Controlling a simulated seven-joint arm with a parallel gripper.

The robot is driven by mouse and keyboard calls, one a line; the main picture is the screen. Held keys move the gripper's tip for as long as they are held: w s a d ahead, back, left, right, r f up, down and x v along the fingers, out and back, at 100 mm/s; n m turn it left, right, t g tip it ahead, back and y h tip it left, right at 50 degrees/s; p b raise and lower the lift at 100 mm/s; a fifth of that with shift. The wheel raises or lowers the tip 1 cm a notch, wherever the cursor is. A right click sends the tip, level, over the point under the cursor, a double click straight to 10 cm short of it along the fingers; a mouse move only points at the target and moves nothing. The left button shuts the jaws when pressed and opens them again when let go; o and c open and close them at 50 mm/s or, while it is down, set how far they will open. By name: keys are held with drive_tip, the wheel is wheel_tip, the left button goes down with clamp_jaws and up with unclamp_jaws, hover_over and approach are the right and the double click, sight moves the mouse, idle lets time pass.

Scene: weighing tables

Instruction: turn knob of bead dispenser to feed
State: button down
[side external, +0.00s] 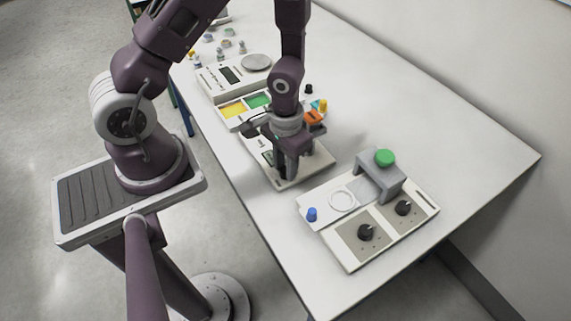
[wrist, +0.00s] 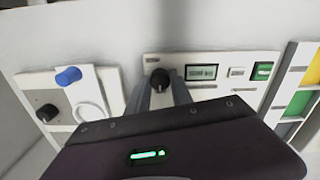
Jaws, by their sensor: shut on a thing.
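The bead dispenser is the cream panel (side external: 318,165) below my gripper (side external: 289,172) in the side view. In the wrist view, its front (wrist: 222,62) carries a black knob (wrist: 159,77) at the left, a small display, a white button and a green button. My gripper (wrist: 161,88) points down at the panel and is shut on the black knob, with a grey finger on each side of it. My gripper hides the knob in the side view, and the gripper body covers the lower part of the panel in the wrist view. The knob's pointer direction cannot be told.
A second panel (side external: 343,257) with two black knobs, a blue peg (side external: 312,215), a white ring and a grey bridge with a green button (side external: 384,157) stands at right. A scale (side external: 256,62) and yellow and green trays lie behind. The table's far right is clear.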

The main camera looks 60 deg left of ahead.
drive_tip(key=m, duration=0.4)
drive_tip(key=shift+m, duration=0.3)
drive_tip(key=m, duration=0.8)
drive_tip(key=shift+m, duration=0.4)
drive_tip(key=shift+a+m, duration=0.1)
drive_tip(key=shift+m, duration=1.9)
drive_tip(key=c, duration=1.1)
unclamp_jaws()
drive_tip(key=shift+c, duration=0.2)
